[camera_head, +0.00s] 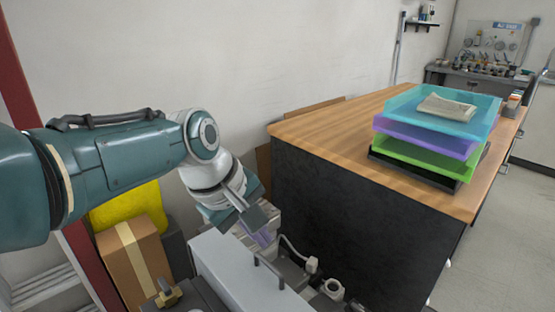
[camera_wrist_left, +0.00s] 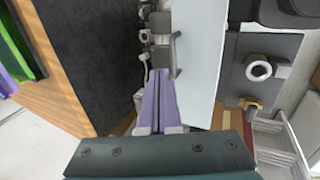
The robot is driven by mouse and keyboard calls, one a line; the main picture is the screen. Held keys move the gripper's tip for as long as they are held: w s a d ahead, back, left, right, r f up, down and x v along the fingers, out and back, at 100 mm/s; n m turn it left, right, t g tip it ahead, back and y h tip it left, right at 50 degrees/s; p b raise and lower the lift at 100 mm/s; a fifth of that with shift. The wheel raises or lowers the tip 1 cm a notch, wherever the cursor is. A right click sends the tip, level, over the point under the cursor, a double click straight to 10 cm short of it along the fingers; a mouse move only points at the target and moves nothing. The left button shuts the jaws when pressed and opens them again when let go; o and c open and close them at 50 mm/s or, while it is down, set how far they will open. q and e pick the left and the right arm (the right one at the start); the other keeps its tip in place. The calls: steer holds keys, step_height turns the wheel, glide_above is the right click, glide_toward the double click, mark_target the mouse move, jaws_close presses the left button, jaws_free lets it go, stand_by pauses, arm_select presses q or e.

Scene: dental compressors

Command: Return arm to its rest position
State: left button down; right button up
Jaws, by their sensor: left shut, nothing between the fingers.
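My left arm (camera_head: 120,165), teal and white, reaches in from the left in the head view and bends down at the wrist. My left gripper (camera_head: 264,238) points down beside the grey compressor unit (camera_head: 235,270). In the left wrist view, its purple fingers (camera_wrist_left: 159,74) lie together, shut with nothing between them. The compressor's pale top panel (camera_wrist_left: 198,50) is just right of the fingers there. I cannot tell whether they touch it. My right gripper is not in view.
A wooden-topped cabinet (camera_head: 340,125) with a dark side stands right of the gripper, holding stacked letter trays (camera_head: 440,115). A cardboard box (camera_head: 135,260) and a yellow item (camera_head: 128,208) sit below my arm. Grey fittings and a hose (camera_head: 298,258) are close to the fingers. Open floor lies far right.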

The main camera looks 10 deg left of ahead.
arm_select(q)
step_height(320, 180, up, 8)
steer(key=a+f+p, duration=0.1)
steer(key=p, duration=0.4)
steer(key=s+a+r+m+y+p, duration=0.1)
steer(key=s+a+r+m, duration=0.2)
steer(key=s, duration=0.7)
steer(key=s+a+r+m+y+p, duration=0.1)
steer(key=s+a+m, duration=0.1)
steer(key=s+m, duration=0.5)
steer(key=s+a+r+m+y+p, duration=0.1)
steer(key=s+a+r+m, duration=0.15)
steer(key=s, duration=0.95)
step_height(320, 180, up, 38)
steer(key=p, duration=3.8)
steer(key=shift+s+a+r, duration=0.2)
steer(key=shift+s, duration=0.2)
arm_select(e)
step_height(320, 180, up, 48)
